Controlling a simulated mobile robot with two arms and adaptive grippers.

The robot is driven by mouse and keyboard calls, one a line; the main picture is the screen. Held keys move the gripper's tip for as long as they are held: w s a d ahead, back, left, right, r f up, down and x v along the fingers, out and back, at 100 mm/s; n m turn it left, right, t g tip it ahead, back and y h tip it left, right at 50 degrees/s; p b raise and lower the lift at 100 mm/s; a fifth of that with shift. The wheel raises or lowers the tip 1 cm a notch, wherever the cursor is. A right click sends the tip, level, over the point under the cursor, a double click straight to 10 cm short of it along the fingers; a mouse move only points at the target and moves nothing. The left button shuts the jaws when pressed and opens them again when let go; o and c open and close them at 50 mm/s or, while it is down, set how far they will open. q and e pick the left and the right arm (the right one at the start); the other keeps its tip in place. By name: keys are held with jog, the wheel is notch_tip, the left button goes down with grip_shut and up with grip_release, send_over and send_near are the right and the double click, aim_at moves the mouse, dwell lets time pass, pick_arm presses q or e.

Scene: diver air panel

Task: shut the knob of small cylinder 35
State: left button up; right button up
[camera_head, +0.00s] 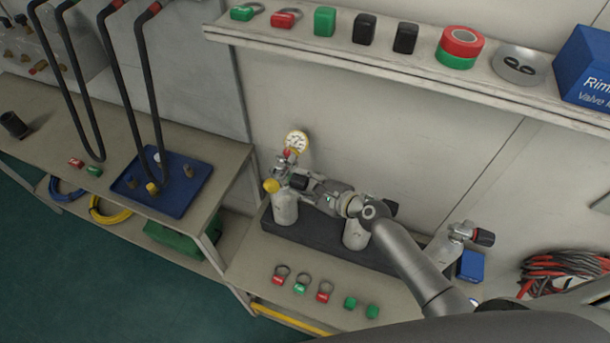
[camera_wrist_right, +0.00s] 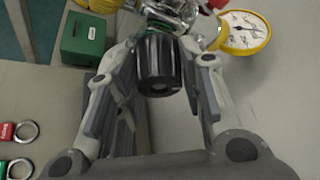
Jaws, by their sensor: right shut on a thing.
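A small pale cylinder (camera_head: 285,208) stands upright at the left end of a dark rack (camera_head: 318,241). Its valve carries a black knob (camera_head: 299,182), a yellow part (camera_head: 271,186) and a pressure gauge (camera_head: 296,140). My right gripper (camera_head: 312,187) reaches in from the right at valve height. In the right wrist view the black knob (camera_wrist_right: 159,66) sits between its fingers, and the gripper is shut on it. A second cylinder (camera_head: 355,236) stands partly under my right arm. No number 35 is readable. My left gripper is not in view.
Several red and green tags (camera_head: 301,284) lie on the bench front. A shelf (camera_head: 400,66) with tags and tape runs above. A blue tray (camera_head: 161,184) lies on the left bench.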

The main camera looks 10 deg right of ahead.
aim_at(305, 180)
jog(key=shift+m+g+p, duration=0.6)
jog(key=shift+m+p, duration=0.2)
jog(key=shift+s+f+m+g+y+p, duration=0.1)
jog(key=shift+f+m+g+y+p, duration=0.05)
jog(key=shift+m+g+y+p, duration=0.35)
jog(key=o, duration=1)
jog(key=shift+r, duration=0.25)
notch_tip(305, 180, up, 10)
jog(key=shift+f, duration=0.2)
